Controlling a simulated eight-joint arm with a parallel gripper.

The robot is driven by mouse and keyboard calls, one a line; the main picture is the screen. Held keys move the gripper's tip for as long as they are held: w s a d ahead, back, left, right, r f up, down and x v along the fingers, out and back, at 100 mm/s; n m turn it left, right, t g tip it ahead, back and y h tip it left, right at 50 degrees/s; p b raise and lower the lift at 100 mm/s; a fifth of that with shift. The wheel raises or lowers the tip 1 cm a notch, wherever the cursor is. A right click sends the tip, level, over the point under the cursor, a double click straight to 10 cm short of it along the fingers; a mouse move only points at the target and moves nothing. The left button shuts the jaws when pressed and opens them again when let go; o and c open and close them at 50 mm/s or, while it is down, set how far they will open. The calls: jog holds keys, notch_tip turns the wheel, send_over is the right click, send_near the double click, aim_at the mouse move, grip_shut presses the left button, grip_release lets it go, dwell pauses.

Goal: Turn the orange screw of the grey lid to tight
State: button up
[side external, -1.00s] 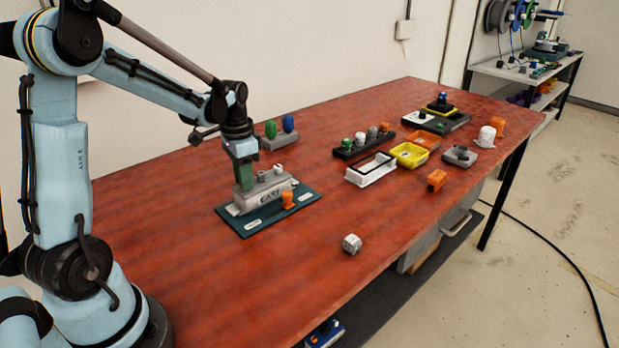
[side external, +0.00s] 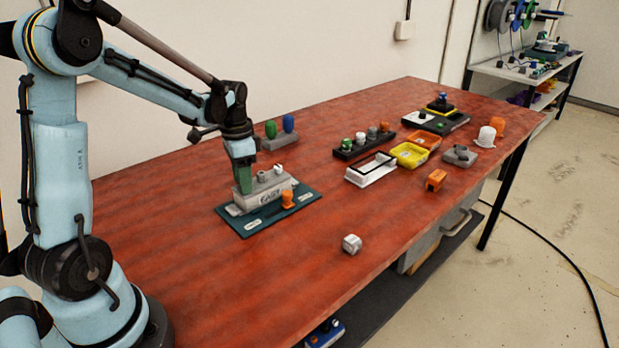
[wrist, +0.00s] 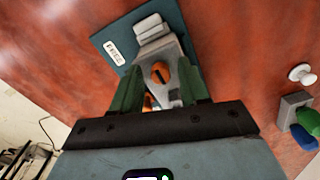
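A grey block with a lid (side external: 262,197) sits on a dark teal mat (side external: 250,232) with white labels. The wrist view shows the grey lid (wrist: 150,50) and an orange screw (wrist: 160,72) with a dark slot. My gripper (side external: 243,188) is over the left end of the block, pointing down. In the wrist view its green fingers (wrist: 160,90) are apart, with the screw beyond and between them. I cannot tell whether they touch anything. An orange piece (side external: 287,199) stands at the block's front; a second orange patch (wrist: 148,102) shows between the fingers.
A grey holder with green and blue knobs (side external: 280,138) stands behind the block. A small grey-white cube (side external: 351,244) lies in front. Trays, a yellow bin (side external: 410,154) and an orange block (side external: 436,180) stand to the right.

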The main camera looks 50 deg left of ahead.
dwell(0.3)
notch_tip(320, 180, up, 12)
dwell(0.6)
jog(key=s+d+f+n+t, duration=0.1)
jog(key=s+d+f+t, duration=0.1)
jog(key=d, duration=0.7)
jog(key=s+d+f+n+t, duration=0.2)
jog(key=d+t, duration=0.3)
jog(key=d, duration=0.3)
jog(key=shift+s+d+f, duration=0.25)
jog(key=shift+s+d, duration=0.15)
jog(key=shift+s, duration=0.5)
